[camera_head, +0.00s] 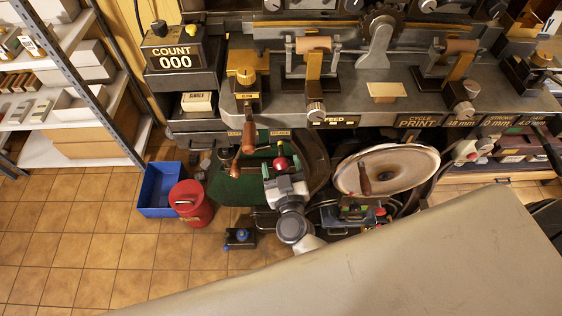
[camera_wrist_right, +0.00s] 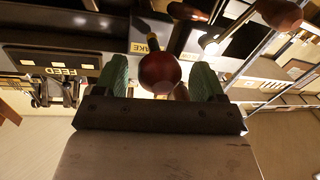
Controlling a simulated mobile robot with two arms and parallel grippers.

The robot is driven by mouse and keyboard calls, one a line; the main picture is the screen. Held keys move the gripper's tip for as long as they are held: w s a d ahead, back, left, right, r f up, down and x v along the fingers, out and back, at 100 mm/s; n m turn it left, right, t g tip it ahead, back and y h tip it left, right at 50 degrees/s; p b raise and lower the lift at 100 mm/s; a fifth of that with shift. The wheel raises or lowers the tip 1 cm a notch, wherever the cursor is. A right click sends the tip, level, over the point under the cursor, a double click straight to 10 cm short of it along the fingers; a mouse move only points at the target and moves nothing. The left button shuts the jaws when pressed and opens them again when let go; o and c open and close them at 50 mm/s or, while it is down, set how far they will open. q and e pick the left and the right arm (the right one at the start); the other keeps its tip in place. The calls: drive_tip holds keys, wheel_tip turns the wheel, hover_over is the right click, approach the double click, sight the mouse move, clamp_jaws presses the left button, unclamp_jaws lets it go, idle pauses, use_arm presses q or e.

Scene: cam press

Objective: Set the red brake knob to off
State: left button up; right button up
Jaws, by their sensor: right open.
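The red brake knob (camera_head: 281,163) is a round ball on a short lever at the front of the machine. My right gripper (camera_head: 283,172) is at the knob in the head view. In the wrist view its two green fingers (camera_wrist_right: 162,82) stand apart, one on each side of the knob, with gaps visible. Whether the knob sits fully between the fingertips in depth is hard to tell. My left gripper is not in view.
A brown-handled crank (camera_head: 248,138) stands just left of the knob. A large pale disc (camera_head: 387,168) is to the right. A red can (camera_head: 190,203) and blue bin (camera_head: 160,189) stand on the tiled floor at left. The machine bed (camera_head: 375,73) lies behind.

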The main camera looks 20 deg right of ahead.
drive_tip(key=shift+w+d, duration=0.1)
drive_tip(key=shift+w, duration=0.3)
drive_tip(key=shift+c, duration=0.4)
